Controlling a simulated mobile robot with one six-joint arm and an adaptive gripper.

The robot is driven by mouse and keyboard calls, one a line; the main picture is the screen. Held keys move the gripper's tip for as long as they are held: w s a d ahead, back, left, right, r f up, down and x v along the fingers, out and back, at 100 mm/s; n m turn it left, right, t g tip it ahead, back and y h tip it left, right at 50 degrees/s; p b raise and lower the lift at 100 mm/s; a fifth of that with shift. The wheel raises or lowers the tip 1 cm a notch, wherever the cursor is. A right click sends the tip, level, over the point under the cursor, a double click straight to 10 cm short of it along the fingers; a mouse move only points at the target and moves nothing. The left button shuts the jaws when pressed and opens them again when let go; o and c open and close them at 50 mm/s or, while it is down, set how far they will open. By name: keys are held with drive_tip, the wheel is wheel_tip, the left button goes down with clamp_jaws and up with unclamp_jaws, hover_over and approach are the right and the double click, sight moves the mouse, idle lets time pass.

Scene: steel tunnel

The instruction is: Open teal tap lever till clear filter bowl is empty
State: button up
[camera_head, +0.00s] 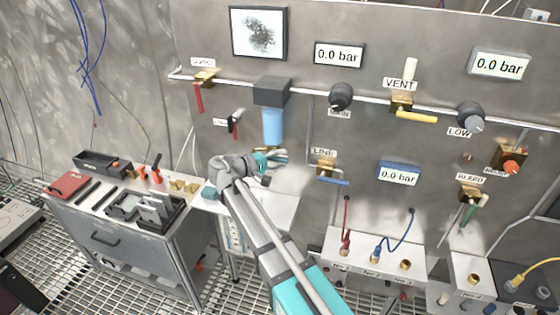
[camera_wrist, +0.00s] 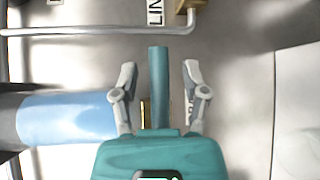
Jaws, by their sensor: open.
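The clear filter bowl (camera_head: 273,127) hangs under a dark grey block on the wall pipe and looks filled with blue. In the wrist view the bowl (camera_wrist: 65,118) lies at the left. The teal tap lever (camera_wrist: 158,85) is a straight bar between the two fingers in the wrist view, with a gap on each side. A thin brass piece (camera_wrist: 142,113) shows beside its lower end. My gripper (camera_wrist: 158,68) is open and holds nothing. In the head view my gripper (camera_head: 279,158) is just below the bowl, and the lever is hard to make out there.
The steel wall carries a yellow vent lever (camera_head: 416,116), a blue line lever (camera_head: 333,180) and a red supply lever (camera_head: 198,98). A tool bench (camera_head: 105,235) stands at the left. A box with hose fittings (camera_head: 375,255) stands below the panel.

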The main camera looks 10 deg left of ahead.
clamp_jaws()
idle(0.3)
